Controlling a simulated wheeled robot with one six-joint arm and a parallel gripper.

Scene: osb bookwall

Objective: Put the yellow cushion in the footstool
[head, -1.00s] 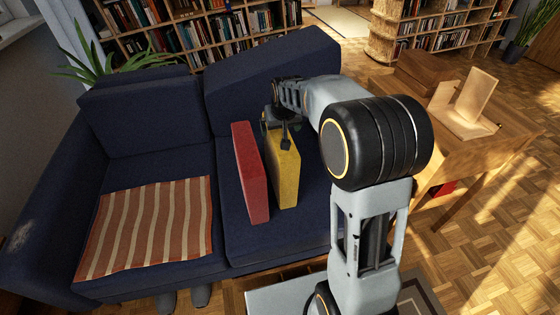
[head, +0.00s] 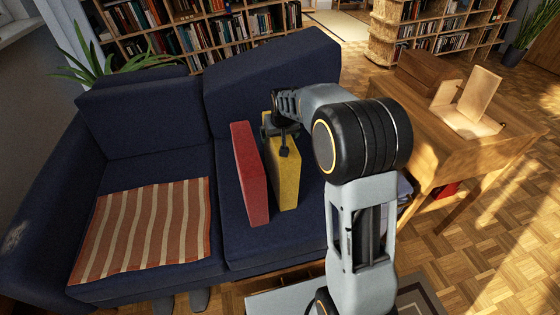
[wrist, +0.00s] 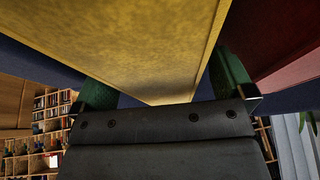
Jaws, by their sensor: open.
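The yellow cushion (head: 286,180) stands on edge on the right seat of the blue sofa, beside the red cushion (head: 250,175). My gripper (head: 282,140) is at the top of the yellow cushion, open. In the wrist view the yellow cushion (wrist: 140,45) fills the space between my two green-padded fingers (wrist: 165,85), one on each side of it. The red cushion (wrist: 285,50) shows just beyond the right finger. I cannot make out the footstool for certain; a wooden edge (head: 280,277) shows low in front of the sofa, partly cut off.
The blue sofa (head: 150,120) has a striped throw (head: 145,230) on its left seat. A wooden desk (head: 460,145) with a wooden stand (head: 470,105) is to the right. Bookshelves (head: 190,35) stand behind. Parquet floor (head: 475,240) is open at the lower right.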

